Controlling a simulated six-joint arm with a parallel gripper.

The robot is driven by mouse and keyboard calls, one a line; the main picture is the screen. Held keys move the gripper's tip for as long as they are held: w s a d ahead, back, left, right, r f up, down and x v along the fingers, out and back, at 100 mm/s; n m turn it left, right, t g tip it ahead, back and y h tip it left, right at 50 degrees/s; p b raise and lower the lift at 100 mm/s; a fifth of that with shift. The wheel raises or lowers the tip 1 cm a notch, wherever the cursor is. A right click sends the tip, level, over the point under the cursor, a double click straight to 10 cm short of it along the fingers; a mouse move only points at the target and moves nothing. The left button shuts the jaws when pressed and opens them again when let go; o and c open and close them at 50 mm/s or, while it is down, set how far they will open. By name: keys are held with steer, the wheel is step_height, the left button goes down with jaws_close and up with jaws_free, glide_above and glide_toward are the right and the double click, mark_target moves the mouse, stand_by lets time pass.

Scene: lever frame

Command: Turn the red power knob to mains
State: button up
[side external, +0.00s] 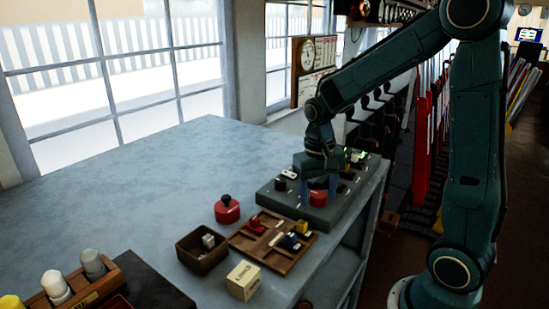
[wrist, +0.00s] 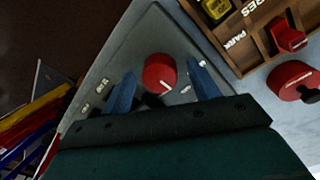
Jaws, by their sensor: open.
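The red power knob (wrist: 159,72) is a round red cap on the grey panel (wrist: 150,30). A white pointer line on it runs toward the lower right in the wrist view. Small white labels lie around it, too small to read. In the side view the knob (side external: 318,197) shows low under my gripper. My gripper (wrist: 163,71) is open, pointing down, with one blue finger on each side of the knob and a visible gap on both sides. In the side view my gripper (side external: 317,188) is over the panel (side external: 318,217); it hides part of the panel top.
A wooden compartment tray (side external: 276,260) with small red, yellow and dark pieces sits close beside the panel. A red round object with a black top (side external: 227,209), a dark open box (side external: 201,250) and a cream block (side external: 243,280) stand nearby. The bench's far left is clear.

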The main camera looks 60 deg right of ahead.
steer(key=c, duration=1)
steer(key=shift+n, duration=0.5)
steer(key=n, duration=0.3)
steer(key=shift+n, duration=0.3)
steer(key=n, duration=0.5)
steer(key=shift+t, duration=0.3)
steer(key=o, duration=1)
